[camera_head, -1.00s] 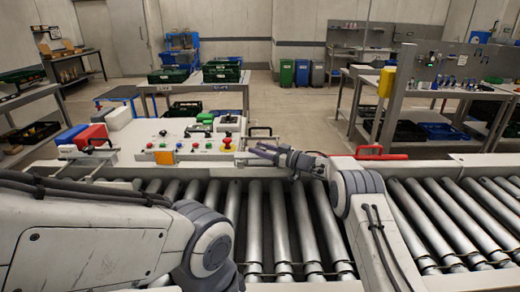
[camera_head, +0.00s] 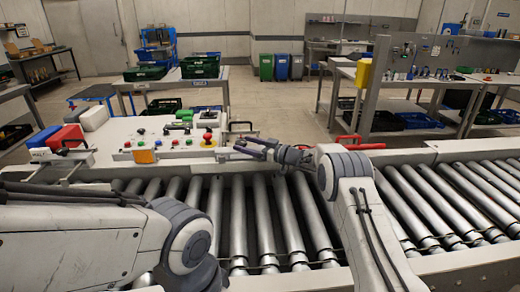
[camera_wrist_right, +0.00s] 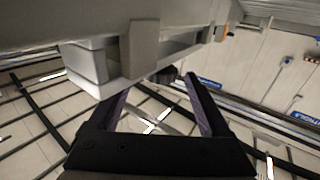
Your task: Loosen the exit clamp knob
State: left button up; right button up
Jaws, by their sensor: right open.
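A small dark rounded part (camera_wrist_right: 168,75), possibly the clamp knob, shows between and beyond the fingers, under a pale beam (camera_wrist_right: 130,75). I cannot tell whether the fingers touch it. In the head view the exit clamp knob cannot be made out near the gripper. My left arm comes in at the left, and its gripper is not in view.
The control panel (camera_head: 120,130) carries coloured buttons and a red mushroom button (camera_head: 208,137). A black handle (camera_head: 240,126) and a red handle (camera_head: 360,141) stand near the right gripper. Metal rollers (camera_head: 262,215) run below. A grey clamp (camera_head: 65,157) sits at left.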

jog(key=b+v, duration=0.1)
jog(key=v, duration=0.6)
jog(key=shift+s+d, duration=0.25)
jog(key=shift+d, duration=0.05)
jog(key=a+r+m+t+h+b, duration=0.2)
jog(key=a+r+m+t+h, duration=0.2)
jog(key=a+t, duration=0.25)
jog(key=s+f+m+t+h+b, duration=0.1)
jog(key=s+f+m+h+b, duration=0.1)
jog(key=s+f+m+h, duration=0.45)
jog(key=shift+n+h, duration=0.55)
jog(key=shift+n, duration=0.2)
jog(key=w, duration=0.4)
jog(key=w+a+r+p, duration=0.1)
jog(key=w, duration=0.3)
jog(key=w+a+r+p, duration=0.1)
jog(key=w, duration=0.3)
jog(key=shift+w+r, duration=0.1)
